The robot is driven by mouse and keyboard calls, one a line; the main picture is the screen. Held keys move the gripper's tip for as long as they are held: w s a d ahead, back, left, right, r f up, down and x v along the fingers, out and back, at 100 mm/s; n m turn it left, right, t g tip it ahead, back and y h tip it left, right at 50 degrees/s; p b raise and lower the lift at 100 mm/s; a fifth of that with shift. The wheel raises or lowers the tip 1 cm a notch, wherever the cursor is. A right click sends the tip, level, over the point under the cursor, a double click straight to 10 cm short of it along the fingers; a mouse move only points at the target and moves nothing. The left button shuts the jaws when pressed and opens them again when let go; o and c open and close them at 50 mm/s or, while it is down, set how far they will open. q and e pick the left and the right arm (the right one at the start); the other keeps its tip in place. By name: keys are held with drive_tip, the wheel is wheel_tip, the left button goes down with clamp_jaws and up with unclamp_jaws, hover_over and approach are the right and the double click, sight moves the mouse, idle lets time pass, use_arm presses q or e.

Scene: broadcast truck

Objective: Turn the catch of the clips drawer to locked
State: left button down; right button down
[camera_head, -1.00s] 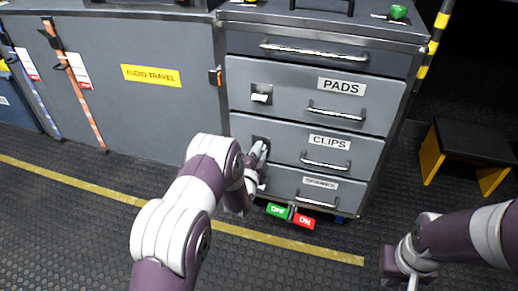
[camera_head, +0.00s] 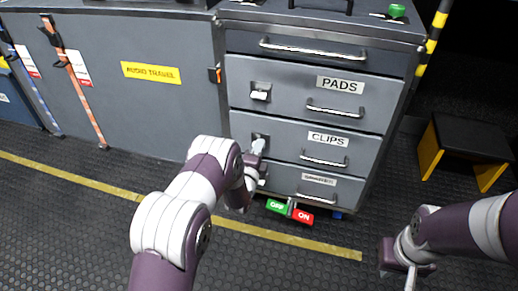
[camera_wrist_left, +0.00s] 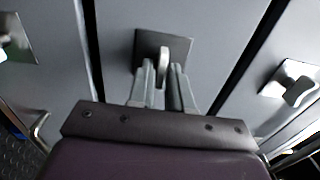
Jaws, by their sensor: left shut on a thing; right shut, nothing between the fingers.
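The clips drawer (camera_head: 287,138) is a grey drawer front with a CLIPS label and a bar handle; it appears closed. Its catch (camera_wrist_left: 161,54), a pale lever on a dark square plate, shows in the left wrist view between the fingertips of my left gripper (camera_wrist_left: 162,82). That gripper is shut on the lever. My right gripper (camera_head: 411,278) is shut and empty, low over the floor at right.
The pads drawer (camera_head: 290,88) above has its own catch (camera_head: 260,94). Another labelled drawer (camera_head: 335,195) is below, with green OFF and red ON tags (camera_head: 290,211) near its base. A black and yellow step stool (camera_head: 465,146) stands right.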

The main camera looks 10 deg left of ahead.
use_arm(q)
drive_tip(key=c, duration=1.2)
unclamp_jaws()
drive_tip(key=shift+c, duration=0.2)
drive_tip(key=s+p, duration=0.6)
drive_tip(key=s, duration=0.6)
drive_tip(key=shift+s+a, duration=0.2)
drive_tip(key=shift+s, duration=0.15)
